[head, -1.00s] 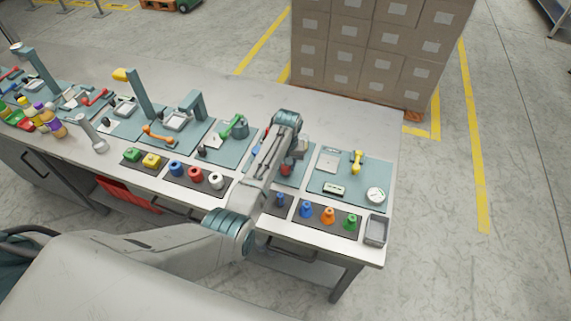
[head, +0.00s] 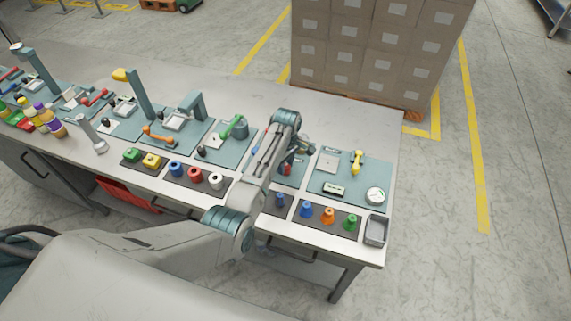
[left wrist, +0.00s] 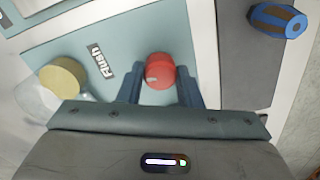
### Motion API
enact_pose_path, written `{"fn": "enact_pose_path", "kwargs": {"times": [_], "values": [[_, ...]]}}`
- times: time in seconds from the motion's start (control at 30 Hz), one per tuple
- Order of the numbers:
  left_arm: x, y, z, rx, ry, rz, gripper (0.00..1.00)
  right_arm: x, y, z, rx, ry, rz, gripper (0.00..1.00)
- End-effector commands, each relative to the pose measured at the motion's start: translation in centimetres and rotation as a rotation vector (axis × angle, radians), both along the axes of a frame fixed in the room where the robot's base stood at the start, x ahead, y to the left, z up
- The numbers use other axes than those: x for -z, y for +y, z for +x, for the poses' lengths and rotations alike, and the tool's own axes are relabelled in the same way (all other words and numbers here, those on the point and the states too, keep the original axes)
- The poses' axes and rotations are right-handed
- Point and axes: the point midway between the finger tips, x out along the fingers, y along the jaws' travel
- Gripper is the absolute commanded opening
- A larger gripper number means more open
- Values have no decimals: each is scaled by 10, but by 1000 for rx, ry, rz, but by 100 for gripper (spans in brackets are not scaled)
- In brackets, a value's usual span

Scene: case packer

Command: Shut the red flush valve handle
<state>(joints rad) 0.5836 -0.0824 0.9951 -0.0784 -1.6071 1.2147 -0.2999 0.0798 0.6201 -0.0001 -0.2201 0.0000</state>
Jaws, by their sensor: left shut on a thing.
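The red flush valve handle (left wrist: 159,66) shows as a rounded red knob between the two fingers of my left gripper (left wrist: 160,80) in the left wrist view. The gripper is shut on it. A black-and-white "Flush" label (left wrist: 106,63) lies just left of the handle on the grey-blue panel (left wrist: 85,35). In the head view my left gripper (head: 290,163) is low over that panel, and my arm hides much of it. Only a small red part of the handle (head: 286,170) shows there. The rest of the valve is hidden. My right gripper is out of view.
A yellow-topped round part (left wrist: 63,77) stands left of the handle. A yellow lever (head: 357,161) and a white gauge (head: 375,195) are on the panel to the right. Coloured cones (head: 328,214) and a grey tray (head: 376,230) are along the front edge. Stacked cartons (head: 370,55) stand behind the table.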

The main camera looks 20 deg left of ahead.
Motion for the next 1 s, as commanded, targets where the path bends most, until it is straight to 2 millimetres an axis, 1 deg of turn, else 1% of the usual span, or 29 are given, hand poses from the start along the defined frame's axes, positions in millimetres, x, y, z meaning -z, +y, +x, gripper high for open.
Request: {"fn": "enact_pose_path", "kwargs": {"times": [0.2,0.4,0.97,1.0], "values": [[-1,0,1,-128,-2,0,9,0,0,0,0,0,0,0],[-1,0,1,-195,-2,1,9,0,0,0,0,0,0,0],[-1,0,1,-225,-2,1,9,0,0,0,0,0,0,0],[-1,0,1,-225,-2,1,36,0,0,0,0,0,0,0]]}}
